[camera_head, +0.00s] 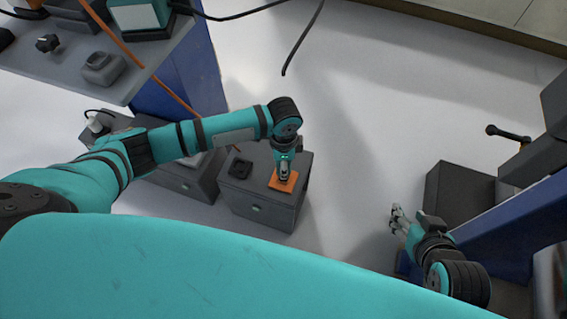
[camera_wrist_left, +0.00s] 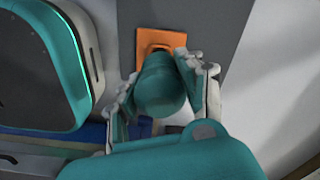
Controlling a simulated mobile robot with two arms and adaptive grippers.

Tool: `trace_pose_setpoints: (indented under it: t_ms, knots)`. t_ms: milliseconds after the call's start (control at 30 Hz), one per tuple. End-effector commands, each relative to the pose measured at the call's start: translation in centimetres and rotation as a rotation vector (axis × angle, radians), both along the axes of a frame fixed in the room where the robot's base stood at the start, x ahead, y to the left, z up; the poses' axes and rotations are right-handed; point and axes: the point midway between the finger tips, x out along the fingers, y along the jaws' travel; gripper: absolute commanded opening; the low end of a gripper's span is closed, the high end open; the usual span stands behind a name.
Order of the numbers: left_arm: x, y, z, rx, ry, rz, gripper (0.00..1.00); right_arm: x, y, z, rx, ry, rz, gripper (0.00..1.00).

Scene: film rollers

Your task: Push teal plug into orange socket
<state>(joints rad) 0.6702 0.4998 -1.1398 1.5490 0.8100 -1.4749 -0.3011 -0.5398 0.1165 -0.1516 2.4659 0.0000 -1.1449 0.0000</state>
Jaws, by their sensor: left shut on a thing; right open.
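The orange socket (camera_head: 283,183) is a flat square plate on top of a grey box. My left gripper (camera_head: 284,172) is over it, pointing down. In the left wrist view the left gripper (camera_wrist_left: 165,95) is shut on the teal plug (camera_wrist_left: 160,88), one finger on each side. The plug overlaps the dark opening of the orange socket (camera_wrist_left: 150,38). I cannot tell how deep it sits. The plug is mostly hidden by the gripper in the head view. My right gripper (camera_head: 398,217) is open and empty at the right, away from the box.
The grey box (camera_head: 262,205) also carries a small dark square part (camera_head: 241,168). Another grey box (camera_head: 182,178) stands to its left. A grey table (camera_head: 85,62) with small parts is at the upper left. White floor (camera_head: 365,120) is clear in the middle.

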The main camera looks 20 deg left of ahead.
Motion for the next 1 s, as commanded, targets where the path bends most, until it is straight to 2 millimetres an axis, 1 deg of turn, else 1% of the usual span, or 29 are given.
trace_pose_setpoints:
  t_ms: [33,200,433,700,1000]
  knots:
    - [0.0,0.0,-0.4,0.000,0.001,0.000,0.00,0.4,0.2,0.2,0.006,-0.024,0.002,0.40]
    - [0.0,-0.1,-1.3,-0.001,0.001,0.000,0.00,1.7,0.6,1.2,0.023,-0.105,0.008,0.40]
    - [0.0,-0.1,-2.2,0.000,0.001,-0.001,0.00,2.9,1.1,2.3,0.042,-0.186,0.014,0.40]
    - [0.0,-0.1,-2.5,-0.001,0.001,-0.001,0.00,3.3,1.3,2.8,0.049,-0.217,0.016,0.40]
    - [0.0,-0.1,-2.4,-0.001,0.001,0.000,0.00,3.1,1.2,2.6,0.045,-0.200,0.015,0.40]
